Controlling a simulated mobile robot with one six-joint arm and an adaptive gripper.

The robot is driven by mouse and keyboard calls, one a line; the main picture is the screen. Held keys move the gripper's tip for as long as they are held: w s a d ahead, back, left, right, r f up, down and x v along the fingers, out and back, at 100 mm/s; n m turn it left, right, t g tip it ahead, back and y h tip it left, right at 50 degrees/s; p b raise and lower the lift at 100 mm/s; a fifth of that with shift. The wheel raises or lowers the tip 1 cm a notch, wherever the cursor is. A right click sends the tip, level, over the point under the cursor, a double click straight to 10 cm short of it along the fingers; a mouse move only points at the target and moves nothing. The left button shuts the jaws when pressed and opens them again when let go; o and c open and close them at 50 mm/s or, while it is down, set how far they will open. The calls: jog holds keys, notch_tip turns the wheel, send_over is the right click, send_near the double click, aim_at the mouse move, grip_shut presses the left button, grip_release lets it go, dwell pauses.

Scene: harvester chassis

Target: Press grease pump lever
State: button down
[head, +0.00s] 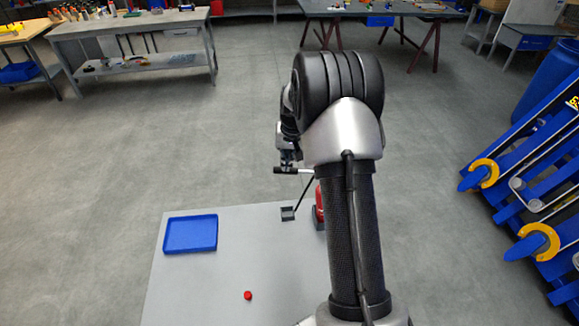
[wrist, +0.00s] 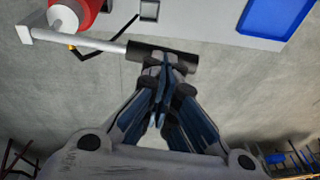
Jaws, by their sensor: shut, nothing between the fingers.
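The grease pump (head: 319,206) has a red body and stands on the grey tabletop, partly hidden behind my arm. Its lever (head: 304,171) sticks out to the left above the table and ends in a black grip. In the wrist view the lever (wrist: 85,39) is a silver rod, lying nearly level, running from the red pump (wrist: 83,12) with its white top to the black grip (wrist: 144,51). My gripper (wrist: 163,75) is shut and empty, its fingertips at the black grip and overlapping it in the picture. I cannot tell whether they touch it.
The grey table (head: 205,285) holds a blue tray (head: 190,235), a red round piece (head: 248,295) and a small grey block (head: 288,213) with a thin black line leading to the pump. Blue machinery (head: 535,180) stands at the right. Workbenches (head: 130,30) stand at the back; floor between is clear.

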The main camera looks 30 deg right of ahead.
jog(key=r, duration=0.2)
jog(key=a+r, duration=0.1)
jog(key=r, duration=0.1)
jog(key=a+r, duration=0.1)
jog(key=r, duration=0.2)
jog(key=shift+s, duration=0.2)
